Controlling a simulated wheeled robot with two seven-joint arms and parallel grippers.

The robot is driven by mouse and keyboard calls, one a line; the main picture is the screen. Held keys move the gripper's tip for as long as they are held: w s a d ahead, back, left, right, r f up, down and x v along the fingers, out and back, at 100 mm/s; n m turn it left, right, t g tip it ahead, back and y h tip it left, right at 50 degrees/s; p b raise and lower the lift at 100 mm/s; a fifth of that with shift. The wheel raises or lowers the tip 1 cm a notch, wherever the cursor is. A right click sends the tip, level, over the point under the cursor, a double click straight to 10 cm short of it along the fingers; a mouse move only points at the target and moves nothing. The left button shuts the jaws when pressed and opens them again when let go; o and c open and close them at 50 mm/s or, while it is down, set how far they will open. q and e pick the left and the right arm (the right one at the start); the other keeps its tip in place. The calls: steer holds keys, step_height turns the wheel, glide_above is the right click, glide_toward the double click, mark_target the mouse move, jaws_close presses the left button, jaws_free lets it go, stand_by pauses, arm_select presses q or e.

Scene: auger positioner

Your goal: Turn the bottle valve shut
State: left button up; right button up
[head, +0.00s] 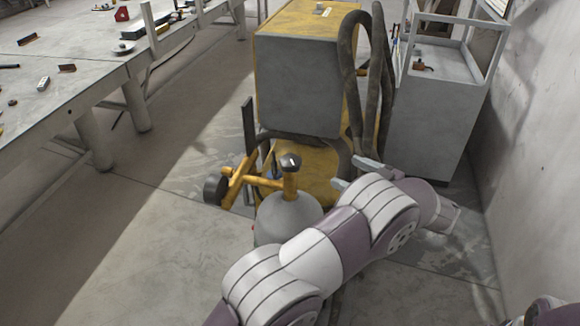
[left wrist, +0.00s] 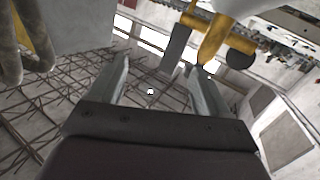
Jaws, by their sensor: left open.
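The grey bottle (head: 285,220) stands upright on the floor in the middle of the head view. On its yellow neck sits a small valve knob (head: 290,161), dark with a light top. Yellow fittings reach left from the neck to a black round part. My left gripper (head: 354,174) is open and empty, to the right of the valve and apart from it; my arm hides part of it. In the left wrist view the open fingers (left wrist: 158,70) have nothing between them, and the yellow fittings (left wrist: 214,38) show at the upper right. My right gripper is out of view.
A yellow and grey machine (head: 305,75) stands behind the bottle, with thick dark hoses (head: 350,60) at its right. A grey cabinet (head: 432,115) and a wall are at the right. A long workbench (head: 75,75) is at the left. Floor left of the bottle is clear.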

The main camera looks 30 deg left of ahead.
mark_target(300, 163)
arm_select(q)
steer(key=s+a+r+n+g+y, duration=0.1)
steer(key=s+r+n+g+y, duration=0.15)
steer(key=s+g, duration=0.25)
steer(key=shift+m+h, duration=0.45)
steer(key=a+p, duration=0.1)
steer(key=a, duration=0.2)
steer(key=a+p, duration=0.1)
steer(key=a, duration=0.3)
steer(key=a+p, duration=0.1)
steer(key=a, duration=0.3)
steer(key=shift+s+a+r, duration=0.2)
steer(key=shift+r, duration=0.1)
steer(key=shift+a+f, duration=0.1)
steer(key=shift+a, duration=0.3)
steer(key=shift+w+p, duration=0.1)
steer(key=shift+p, duration=0.2)
steer(key=c, duration=1)
